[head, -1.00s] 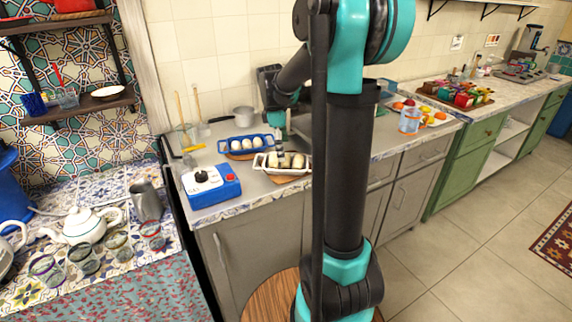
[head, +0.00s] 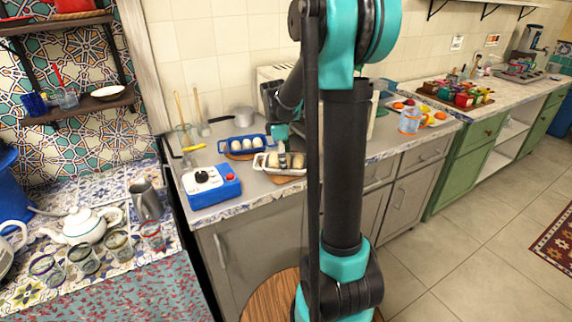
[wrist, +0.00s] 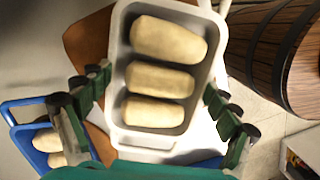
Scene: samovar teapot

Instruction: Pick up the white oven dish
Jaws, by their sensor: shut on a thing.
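The white oven dish (head: 283,172) sits at the front of the grey counter, over a brown board. It holds three pale oblong loaves. In the wrist view the dish (wrist: 150,139) fills the middle, with the loaves lying crosswise in it. My gripper (wrist: 157,88) has one finger on each side of the dish, closed against its long walls. In the head view my gripper (head: 283,150) comes down over the dish from above and partly covers it. I cannot tell whether the dish is clear of the board.
A blue box with a dial (head: 212,188) stands front left near the counter edge. A wooden barrel (wrist: 280,55) shows at the right in the wrist view.

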